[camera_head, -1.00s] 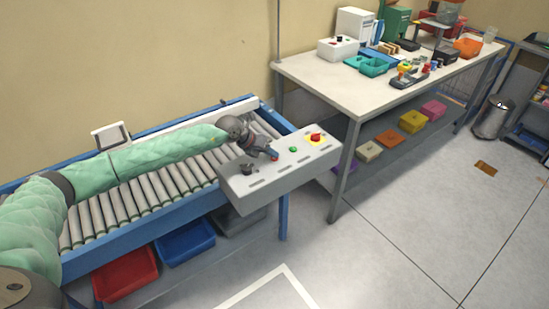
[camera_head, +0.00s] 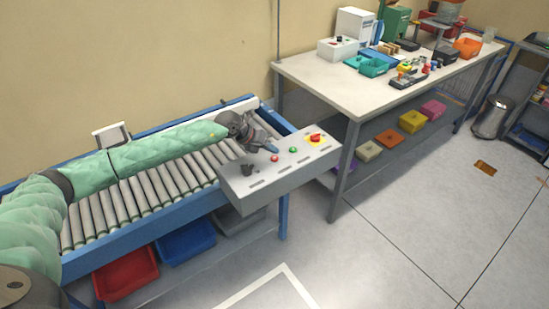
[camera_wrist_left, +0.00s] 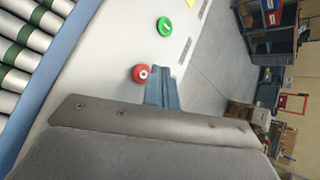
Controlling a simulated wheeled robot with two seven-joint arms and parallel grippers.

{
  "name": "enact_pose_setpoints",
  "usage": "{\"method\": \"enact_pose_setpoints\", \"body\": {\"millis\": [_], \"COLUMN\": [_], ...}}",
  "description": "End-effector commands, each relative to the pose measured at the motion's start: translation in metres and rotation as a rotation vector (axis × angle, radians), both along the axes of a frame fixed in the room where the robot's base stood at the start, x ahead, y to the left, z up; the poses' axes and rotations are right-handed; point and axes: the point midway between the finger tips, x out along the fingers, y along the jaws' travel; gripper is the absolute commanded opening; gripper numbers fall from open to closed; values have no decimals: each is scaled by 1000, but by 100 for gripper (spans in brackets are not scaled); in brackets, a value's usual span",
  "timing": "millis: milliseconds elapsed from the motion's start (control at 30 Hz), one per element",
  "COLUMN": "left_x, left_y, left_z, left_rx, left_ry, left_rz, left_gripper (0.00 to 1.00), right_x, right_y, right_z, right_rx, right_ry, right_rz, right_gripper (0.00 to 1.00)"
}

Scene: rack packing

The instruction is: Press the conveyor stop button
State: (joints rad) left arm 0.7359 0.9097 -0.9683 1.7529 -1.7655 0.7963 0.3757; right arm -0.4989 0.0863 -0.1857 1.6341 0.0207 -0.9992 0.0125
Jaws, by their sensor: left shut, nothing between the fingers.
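The grey control panel (camera_head: 262,180) sits at the end of the roller conveyor. It carries a small red button (camera_head: 275,159), a green button (camera_head: 293,150), a black knob (camera_head: 247,170) and a larger red mushroom button (camera_head: 316,138) on a yellow base. My left gripper (camera_head: 272,149) is shut and empty, its tips just behind the small red button. In the left wrist view the shut fingers (camera_wrist_left: 164,88) are beside the red button (camera_wrist_left: 141,73), which has a white mark; the green button (camera_wrist_left: 165,26) is farther on. Contact with the panel cannot be told. My right gripper is not in view.
The roller conveyor (camera_head: 125,205) has blue rails. Red (camera_head: 126,275) and blue (camera_head: 187,243) bins stand below it. A white workbench (camera_head: 345,92) with several bins and tools stands to the right. The floor in front is clear.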

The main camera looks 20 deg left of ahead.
Motion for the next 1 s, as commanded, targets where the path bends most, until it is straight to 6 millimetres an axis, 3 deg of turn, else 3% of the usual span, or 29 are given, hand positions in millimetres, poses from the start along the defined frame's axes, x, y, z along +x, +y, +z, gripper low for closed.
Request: {"method": "enact_pose_setpoints", "body": {"millis": [500,1000], "left_x": [0,0], "left_y": [0,0], "left_z": [42,43], "left_rx": [0,0], "left_ry": [-1,-1], "left_rz": [0,1], "left_gripper": [0,0], "right_x": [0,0], "right_y": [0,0], "right_z": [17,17], "right_rx": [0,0], "right_ry": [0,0], "right_rz": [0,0], "right_gripper": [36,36]}}
